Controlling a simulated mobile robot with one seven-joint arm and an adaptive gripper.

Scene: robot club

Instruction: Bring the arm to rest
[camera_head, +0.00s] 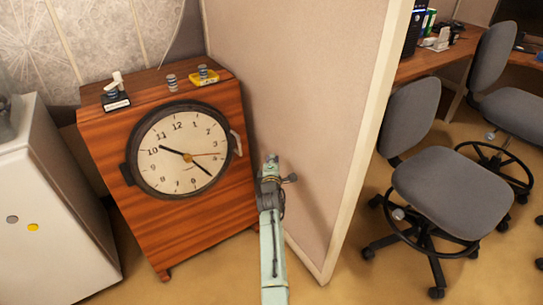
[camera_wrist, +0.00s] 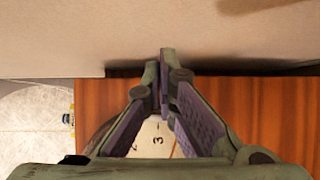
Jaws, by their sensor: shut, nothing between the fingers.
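My gripper (camera_head: 271,161) is in the middle of the head view, at the end of my raised pale green arm. It is in front of the right edge of the wooden cabinet and close to the beige partition. In the wrist view my gripper (camera_wrist: 163,58) has its two fingertips together, with nothing between them. Part of the clock face (camera_wrist: 157,134) shows between the finger links. How far the fingertips are from the partition I cannot tell.
A wooden cabinet (camera_head: 185,235) carries a large round clock (camera_head: 180,150) on its front and small items on top. A beige partition (camera_head: 300,95) stands right of it. A white cabinet (camera_head: 55,215) is at left. Office chairs (camera_head: 450,190) and a desk (camera_head: 435,60) are at right.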

